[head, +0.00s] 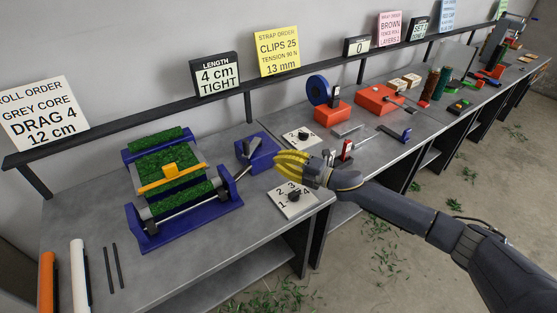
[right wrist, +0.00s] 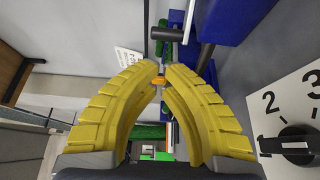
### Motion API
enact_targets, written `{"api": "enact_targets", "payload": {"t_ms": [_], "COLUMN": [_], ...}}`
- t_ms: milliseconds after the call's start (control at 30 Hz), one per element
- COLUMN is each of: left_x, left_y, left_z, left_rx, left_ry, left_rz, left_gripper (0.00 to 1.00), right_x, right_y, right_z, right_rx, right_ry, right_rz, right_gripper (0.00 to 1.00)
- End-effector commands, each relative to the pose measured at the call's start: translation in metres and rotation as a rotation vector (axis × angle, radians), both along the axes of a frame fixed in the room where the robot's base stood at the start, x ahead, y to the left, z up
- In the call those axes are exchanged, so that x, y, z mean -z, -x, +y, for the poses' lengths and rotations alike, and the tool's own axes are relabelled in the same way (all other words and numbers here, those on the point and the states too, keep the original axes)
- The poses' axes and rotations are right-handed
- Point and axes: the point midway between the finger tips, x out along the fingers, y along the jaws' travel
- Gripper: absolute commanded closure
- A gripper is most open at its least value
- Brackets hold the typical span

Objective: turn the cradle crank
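The cradle (head: 150,232) is a blue frame on the bench at left, with green turf rolls, a yellow bar and steel rods. A crank with a thin grey handle (head: 243,172) is at its right side, near a blue block (head: 262,152). A dark grey cylinder that looks like the crank handle (right wrist: 176,33) shows beyond my fingers in the right wrist view. My right gripper (head: 277,164) has yellow curved fingers and is right of the crank, apart from it. In the right wrist view its tips (right wrist: 162,72) come close together with nothing clearly held. My left gripper is out of view.
A white numbered dial plate (head: 293,203) with a black knob lies below my right gripper; another (head: 302,136) is behind it. A blue reel (head: 318,90) and red blocks (head: 380,99) stand farther right. Order signs line the shelf. Orange (head: 47,280) and white (head: 79,270) rolls lie front left.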

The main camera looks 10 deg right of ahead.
Motion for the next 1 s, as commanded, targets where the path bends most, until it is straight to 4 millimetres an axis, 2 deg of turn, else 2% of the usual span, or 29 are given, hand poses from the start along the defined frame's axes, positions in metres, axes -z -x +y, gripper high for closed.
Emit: {"api": "enact_targets", "payload": {"t_ms": [200,500,733,1000], "left_x": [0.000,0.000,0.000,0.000], "left_y": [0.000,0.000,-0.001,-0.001], "left_z": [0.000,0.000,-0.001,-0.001], "left_rx": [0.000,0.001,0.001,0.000], "left_ry": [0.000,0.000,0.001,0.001], "left_rz": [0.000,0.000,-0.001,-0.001], "left_gripper": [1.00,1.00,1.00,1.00], "right_x": [-0.001,-0.001,0.000,0.000], "right_y": [-0.024,-0.050,-0.061,-0.065], "right_z": [0.034,0.072,0.088,0.093], "right_rx": [0.000,0.001,0.001,0.002], "right_ry": [-0.002,-0.001,-0.001,0.000], "right_rz": [-0.001,-0.001,-0.001,0.000], "right_gripper": [1.00,1.00,1.00,1.00]}}
